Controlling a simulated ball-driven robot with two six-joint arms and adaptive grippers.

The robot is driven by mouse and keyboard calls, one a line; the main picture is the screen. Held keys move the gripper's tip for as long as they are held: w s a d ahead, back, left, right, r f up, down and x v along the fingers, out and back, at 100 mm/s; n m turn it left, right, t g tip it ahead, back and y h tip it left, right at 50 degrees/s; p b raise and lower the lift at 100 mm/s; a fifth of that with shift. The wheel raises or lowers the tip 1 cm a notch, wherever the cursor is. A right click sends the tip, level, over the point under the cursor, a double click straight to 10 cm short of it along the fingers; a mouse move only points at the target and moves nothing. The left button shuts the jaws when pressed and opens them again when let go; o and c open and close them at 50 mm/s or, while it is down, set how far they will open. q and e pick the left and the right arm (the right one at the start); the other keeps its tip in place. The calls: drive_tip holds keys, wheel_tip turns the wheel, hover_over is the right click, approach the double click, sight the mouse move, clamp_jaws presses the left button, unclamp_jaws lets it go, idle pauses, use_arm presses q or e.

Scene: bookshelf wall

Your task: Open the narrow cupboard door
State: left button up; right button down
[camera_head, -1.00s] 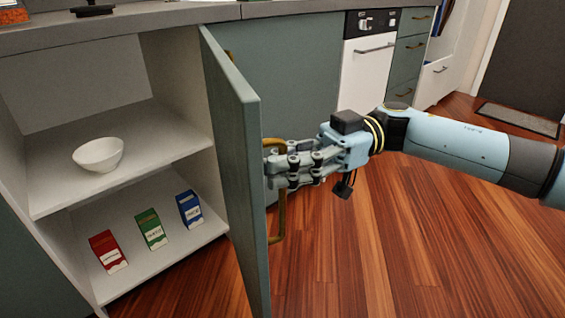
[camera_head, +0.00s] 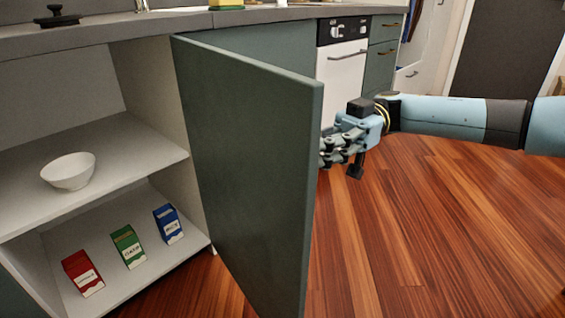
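The narrow cupboard door (camera_head: 245,165) is a dark green panel, hinged at its left edge and standing wide open, swung out over the floor. I see its inner face; its brass handle is hidden behind it. My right gripper (camera_head: 330,150) is on the far, outer side of the door, by its free edge. Its fingertips are hidden by the door, so their grip on the handle does not show. My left gripper is not in view.
The open cupboard (camera_head: 120,165) has a white bowl (camera_head: 68,171) on its upper shelf. Red (camera_head: 82,274), green (camera_head: 128,247) and blue (camera_head: 168,225) cartons stand below. A grey worktop (camera_head: 150,24) runs above. A white dishwasher (camera_head: 341,85) stands behind.

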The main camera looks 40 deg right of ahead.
drive_tip(key=shift+d, duration=0.5)
drive_tip(key=c, duration=2)
unclamp_jaws()
drive_tip(key=o, duration=0.6)
drive_tip(key=d, duration=1.2)
drive_tip(key=shift+s, duration=0.15)
drive_tip(key=shift+a+f, duration=0.1)
